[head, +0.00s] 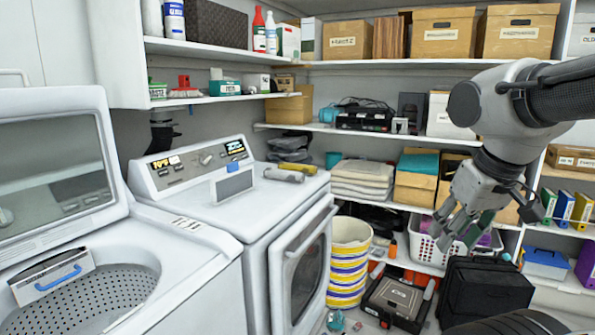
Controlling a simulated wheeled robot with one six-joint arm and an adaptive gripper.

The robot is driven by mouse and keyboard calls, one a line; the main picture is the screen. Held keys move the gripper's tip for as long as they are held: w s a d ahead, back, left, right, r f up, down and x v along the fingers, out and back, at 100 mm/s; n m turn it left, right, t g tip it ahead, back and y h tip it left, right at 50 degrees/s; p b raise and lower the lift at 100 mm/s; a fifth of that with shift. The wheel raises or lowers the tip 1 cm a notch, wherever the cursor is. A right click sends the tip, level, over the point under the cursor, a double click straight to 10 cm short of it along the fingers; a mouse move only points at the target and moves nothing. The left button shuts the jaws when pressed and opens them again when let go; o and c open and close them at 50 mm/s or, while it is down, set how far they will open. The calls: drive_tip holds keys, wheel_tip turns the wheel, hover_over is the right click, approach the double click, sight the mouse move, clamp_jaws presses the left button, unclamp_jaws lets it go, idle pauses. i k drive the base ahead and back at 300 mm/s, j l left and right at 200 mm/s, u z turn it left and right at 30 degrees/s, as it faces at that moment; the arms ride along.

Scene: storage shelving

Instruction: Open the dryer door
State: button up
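The white dryer (245,205) stands left of centre, with a sloped control panel (190,166) at its back. Its front door (284,285) has a dark window (307,278) and faces right. The door is seen at a steep angle and looks shut. A pale bar (311,226) runs along the upper front of the dryer. My gripper (453,240) hangs to the right of the dryer, in front of the shelves, with its fingers pointing down and left. The fingers are apart with nothing visible between them, and the gripper is well clear of the door.
A top-loading washer (190,250) with its lid (60,165) raised stands left of the dryer. A striped basket (349,262) stands close to the dryer's front. Loaded shelves line the back.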

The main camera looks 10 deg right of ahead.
sight(299, 259)
drive_tip(key=u, duration=0.3)
drive_tip(key=i+l+u, duration=0.2)
drive_tip(key=u, duration=0.25)
drive_tip(key=i+l+u, duration=0.1)
drive_tip(key=l+u, duration=0.35)
drive_tip(key=i+l+u, duration=0.15)
drive_tip(key=l, duration=0.5)
drive_tip(key=i+l+u, duration=0.15)
drive_tip(key=l, duration=0.55)
drive_tip(key=l+u, duration=0.2)
drive_tip(key=l, duration=1.25)
